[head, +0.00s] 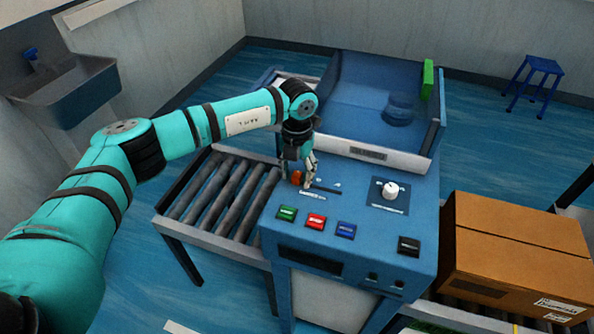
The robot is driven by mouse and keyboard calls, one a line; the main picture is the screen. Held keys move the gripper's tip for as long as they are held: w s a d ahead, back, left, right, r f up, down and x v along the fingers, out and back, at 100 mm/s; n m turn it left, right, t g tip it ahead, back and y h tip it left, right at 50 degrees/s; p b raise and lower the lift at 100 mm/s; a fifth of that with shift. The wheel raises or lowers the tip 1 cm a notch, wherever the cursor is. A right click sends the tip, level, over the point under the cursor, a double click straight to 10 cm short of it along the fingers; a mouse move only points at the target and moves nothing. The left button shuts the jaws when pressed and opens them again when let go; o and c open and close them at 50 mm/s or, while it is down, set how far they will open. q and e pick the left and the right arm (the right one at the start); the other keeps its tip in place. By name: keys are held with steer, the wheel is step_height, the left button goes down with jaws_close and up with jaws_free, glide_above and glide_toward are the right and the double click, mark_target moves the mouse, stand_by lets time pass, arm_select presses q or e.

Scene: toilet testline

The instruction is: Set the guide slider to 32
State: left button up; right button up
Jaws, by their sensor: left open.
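Small scale marks by the slot are too blurred to read. My left gripper (297,180) points down over the slider, with its fingers on either side of the orange knob. It is open; I cannot tell whether a finger touches the knob. Part of the knob and slot is hidden by the fingers. My right gripper is not in view.
Right of the slider is a white rotary knob (390,190). Green (287,213), red (316,221), blue (345,230) and black (409,246) buttons line the panel's front. A roller conveyor (220,195) stands left, a cardboard box (515,255) right, and a blue tub (375,95) behind.

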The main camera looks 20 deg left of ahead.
mark_target(338, 193)
arm_select(q)
steer(key=c, duration=0.3)
jaws_close()
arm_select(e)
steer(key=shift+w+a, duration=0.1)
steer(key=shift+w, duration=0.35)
arm_select(q)
steer(key=shift+d, duration=0.1)
steer(key=d+b, duration=0.4)
steer(key=d, duration=0.6)
steer(key=shift+s+f+b, duration=0.1)
steer(key=shift+s+b, duration=0.05)
steer(key=shift+b, duration=0.15)
steer(key=shift+d, duration=0.2)
steer(key=shift+a, duration=0.15)
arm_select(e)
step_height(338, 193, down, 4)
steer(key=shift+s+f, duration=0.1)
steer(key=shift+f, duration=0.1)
arm_select(q)
steer(key=shift+o, duration=1.5)
jaws_free()
steer(key=shift+d, duration=0.25)
